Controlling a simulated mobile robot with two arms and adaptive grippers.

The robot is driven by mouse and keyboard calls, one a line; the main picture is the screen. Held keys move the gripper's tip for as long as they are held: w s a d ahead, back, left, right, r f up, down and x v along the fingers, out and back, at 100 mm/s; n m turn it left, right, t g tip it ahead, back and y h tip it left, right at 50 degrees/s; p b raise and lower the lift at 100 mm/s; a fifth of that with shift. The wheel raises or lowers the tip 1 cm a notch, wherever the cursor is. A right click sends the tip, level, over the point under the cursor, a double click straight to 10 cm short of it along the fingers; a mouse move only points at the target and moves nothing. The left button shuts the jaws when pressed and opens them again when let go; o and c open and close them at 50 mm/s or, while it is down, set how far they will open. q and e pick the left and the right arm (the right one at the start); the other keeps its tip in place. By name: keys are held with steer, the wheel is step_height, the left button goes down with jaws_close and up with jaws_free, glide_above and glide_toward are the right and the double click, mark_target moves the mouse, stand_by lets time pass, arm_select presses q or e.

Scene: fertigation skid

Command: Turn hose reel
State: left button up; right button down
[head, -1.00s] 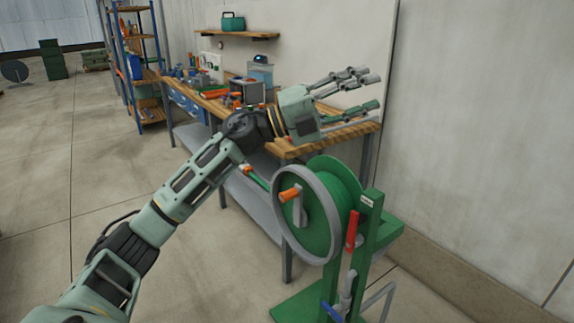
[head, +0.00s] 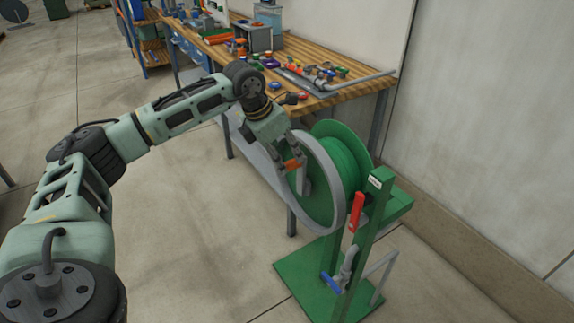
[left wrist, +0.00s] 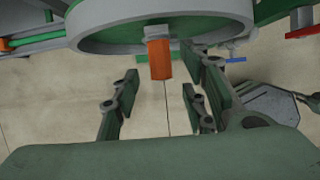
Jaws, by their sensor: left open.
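The green hose reel (head: 345,165) stands on a green post and base plate, with a grey-rimmed wheel (head: 322,222) on its near side. An orange crank handle (head: 292,164) sticks out from the wheel; it also shows in the left wrist view (left wrist: 160,60). My left gripper (head: 298,180) is at the wheel face by the handle, pointing down. In the left wrist view my left gripper (left wrist: 158,98) is open, with its fingers spread on both sides of the handle's end and apart from it. My right gripper is not in view.
A red lever (head: 356,212) and a blue-handled valve (head: 332,283) sit on the reel's post. A workbench (head: 340,97) with fittings and tools stands behind, along the wall. The concrete floor (head: 190,230) left of the reel is clear.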

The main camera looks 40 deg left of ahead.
mark_target(287, 162)
arm_select(q)
steer(key=b+x, duration=0.1)
steer(key=x, duration=0.2)
steer(key=shift+w+f, duration=0.15)
steer(key=shift+f, duration=0.05)
steer(key=shift+r, duration=0.1)
steer(key=shift+c, duration=0.2)
jaws_close()
